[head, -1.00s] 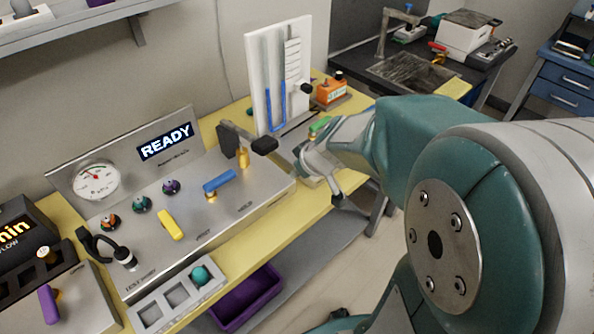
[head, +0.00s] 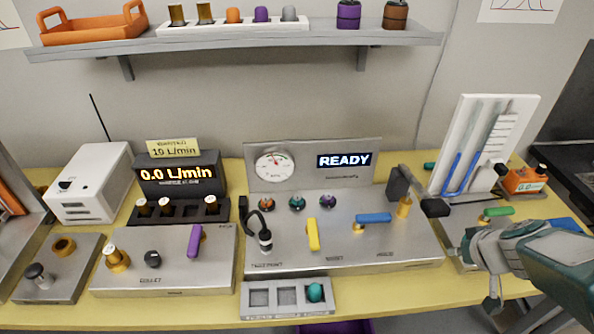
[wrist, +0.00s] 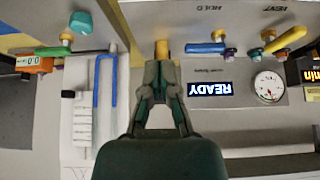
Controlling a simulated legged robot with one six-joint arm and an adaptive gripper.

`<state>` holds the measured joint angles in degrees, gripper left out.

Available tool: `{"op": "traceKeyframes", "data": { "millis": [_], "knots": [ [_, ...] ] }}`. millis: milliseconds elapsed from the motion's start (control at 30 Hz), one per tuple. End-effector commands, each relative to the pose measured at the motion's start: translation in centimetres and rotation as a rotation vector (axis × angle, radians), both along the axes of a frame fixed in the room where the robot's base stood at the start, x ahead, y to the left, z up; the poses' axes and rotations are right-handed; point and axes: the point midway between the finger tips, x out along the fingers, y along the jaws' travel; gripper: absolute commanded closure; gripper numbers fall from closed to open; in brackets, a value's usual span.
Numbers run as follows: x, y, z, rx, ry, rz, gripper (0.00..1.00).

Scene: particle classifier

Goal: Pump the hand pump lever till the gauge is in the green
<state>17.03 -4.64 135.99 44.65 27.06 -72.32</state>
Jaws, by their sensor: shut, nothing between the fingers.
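The pump lever (head: 418,195) is a dark grey arm with a black grip, beside a brass post (head: 404,208) at the right end of the metal panel. The round white gauge (head: 274,167) is on the panel's upright back, left of a lit READY display (head: 344,160). It also shows upside down in the wrist view (wrist: 268,86). Its needle points roughly upward; its exact reading is too small to tell. My gripper (head: 462,252) is to the right of and in front of the lever. In the wrist view my gripper (wrist: 161,66) is shut and empty, with a brass part beyond it.
A white board with a blue U-tube (head: 480,150) and an orange meter (head: 525,180) stand at right. Yellow (head: 313,234) and blue (head: 373,218) handles are on the panel. A grey tray (head: 287,299) sits in front. A shelf (head: 230,42) is above.

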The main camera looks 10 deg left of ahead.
Motion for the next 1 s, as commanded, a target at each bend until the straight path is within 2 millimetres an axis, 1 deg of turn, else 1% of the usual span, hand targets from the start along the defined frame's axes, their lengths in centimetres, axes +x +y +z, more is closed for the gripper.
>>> {"op": "traceKeyframes", "data": {
  "millis": [533,633,667,767,900,1000],
  "knots": [
    [0.0,0.0,0.0,0.0,0.0,0.0,1.0],
    [0.6,0.1,0.8,0.005,-0.006,0.005,1.0],
    [0.9,0.2,1.3,0.006,-0.009,0.009,1.0],
    [2.5,0.7,4.0,0.017,-0.016,0.025,1.0],
    [4.7,1.5,8.9,0.024,-0.014,0.038,1.0],
    [5.6,1.8,12.1,0.018,-0.004,0.031,1.0]
  ]
}}
